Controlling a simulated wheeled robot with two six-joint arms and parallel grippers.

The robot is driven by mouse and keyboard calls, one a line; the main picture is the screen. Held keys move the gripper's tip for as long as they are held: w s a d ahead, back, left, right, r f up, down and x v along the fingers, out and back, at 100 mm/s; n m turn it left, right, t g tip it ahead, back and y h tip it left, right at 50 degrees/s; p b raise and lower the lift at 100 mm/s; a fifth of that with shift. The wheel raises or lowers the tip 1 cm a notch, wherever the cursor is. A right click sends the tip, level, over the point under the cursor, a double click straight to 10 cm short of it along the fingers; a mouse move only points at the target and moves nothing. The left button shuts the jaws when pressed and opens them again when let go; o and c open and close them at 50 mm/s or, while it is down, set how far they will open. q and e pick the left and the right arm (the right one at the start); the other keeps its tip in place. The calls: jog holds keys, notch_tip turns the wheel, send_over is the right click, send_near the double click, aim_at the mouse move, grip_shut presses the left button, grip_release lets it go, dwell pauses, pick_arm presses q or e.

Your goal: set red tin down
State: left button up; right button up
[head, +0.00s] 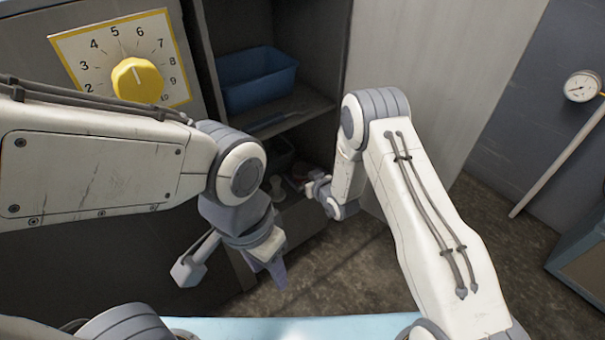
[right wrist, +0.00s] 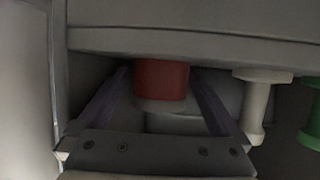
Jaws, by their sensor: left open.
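The red tin (right wrist: 161,80) shows in the right wrist view, between the two fingers of my right gripper (right wrist: 160,85). In the head view my right gripper (head: 305,182) reaches into the lower part of the shelf unit, and the tin is not clearly visible there. My left gripper (head: 272,268) hangs open and empty in front of the unit, pointing down.
A blue bin (head: 258,78) stands on the upper shelf. In the right wrist view a shelf edge (right wrist: 200,35) runs above the tin, with a white spool-shaped thing (right wrist: 256,105) and a green one (right wrist: 312,120) at right. A yellow dial (head: 135,79) is at left.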

jog(key=shift+s+d+r, duration=0.1)
jog(key=shift+r, duration=0.2)
jog(key=p+v, duration=0.5)
jog(key=v, duration=0.6)
jog(key=s+a+r+n+g+h, duration=0.1)
jog(key=s+a+r+g+h, duration=0.35)
jog(key=r, duration=0.85)
jog(key=s+d+r+g, duration=0.1)
jog(key=s+r+g, duration=0.2)
jog(key=s, duration=1)
jog(key=s+d+r+g, duration=0.2)
jog(key=s+r+g, duration=0.2)
jog(key=s, duration=1)
notch_tip(320, 180, up, 3)
jog(key=shift+s+r+n, duration=0.15)
jog(key=shift+s+n, duration=0.05)
jog(key=shift+n, duration=0.2)
jog(key=shift+g+h, duration=0.25)
